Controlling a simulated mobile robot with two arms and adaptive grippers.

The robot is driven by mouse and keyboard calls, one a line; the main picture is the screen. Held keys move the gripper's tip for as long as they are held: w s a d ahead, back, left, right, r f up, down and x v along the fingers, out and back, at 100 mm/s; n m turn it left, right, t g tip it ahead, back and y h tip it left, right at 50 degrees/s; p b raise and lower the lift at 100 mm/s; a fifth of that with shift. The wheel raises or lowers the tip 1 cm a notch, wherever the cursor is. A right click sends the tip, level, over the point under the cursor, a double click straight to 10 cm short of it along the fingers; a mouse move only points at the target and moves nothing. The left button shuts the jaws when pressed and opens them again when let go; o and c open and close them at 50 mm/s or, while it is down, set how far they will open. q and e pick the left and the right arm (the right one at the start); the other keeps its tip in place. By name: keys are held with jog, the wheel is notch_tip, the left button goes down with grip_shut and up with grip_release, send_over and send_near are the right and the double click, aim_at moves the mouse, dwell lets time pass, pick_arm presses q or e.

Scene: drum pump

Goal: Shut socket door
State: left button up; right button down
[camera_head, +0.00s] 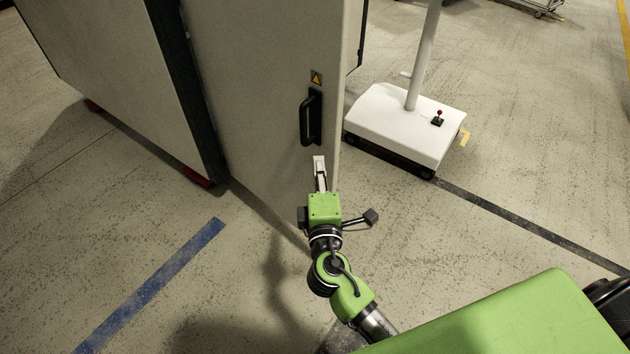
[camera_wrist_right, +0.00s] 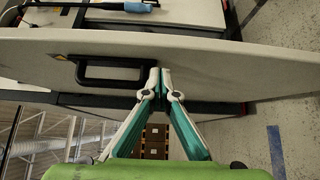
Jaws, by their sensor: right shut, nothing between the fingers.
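The socket door (camera_head: 250,80) is a tall beige panel in the head view, standing at an angle to the cabinet side (camera_head: 110,70). It has a black bar handle (camera_head: 311,118) and a yellow warning sticker (camera_head: 316,78) near its right edge. My right gripper (camera_head: 319,165) is shut and empty, just below the handle in the head view. In the right wrist view the closed fingertips (camera_wrist_right: 160,76) are in front of the door (camera_wrist_right: 215,65), beside one end of the handle (camera_wrist_right: 110,73). I cannot tell whether they touch the door. My left gripper is not in view.
A blue floor stripe (camera_head: 150,290) lies at lower left. The floor left of my right arm is clear.

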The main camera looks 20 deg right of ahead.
jog(key=shift+w+d, duration=0.25)
jog(key=shift+d, duration=0.25)
jog(key=shift+w+d, duration=0.25)
jog(key=shift+d, duration=0.25)
jog(key=shift+d, duration=0.1)
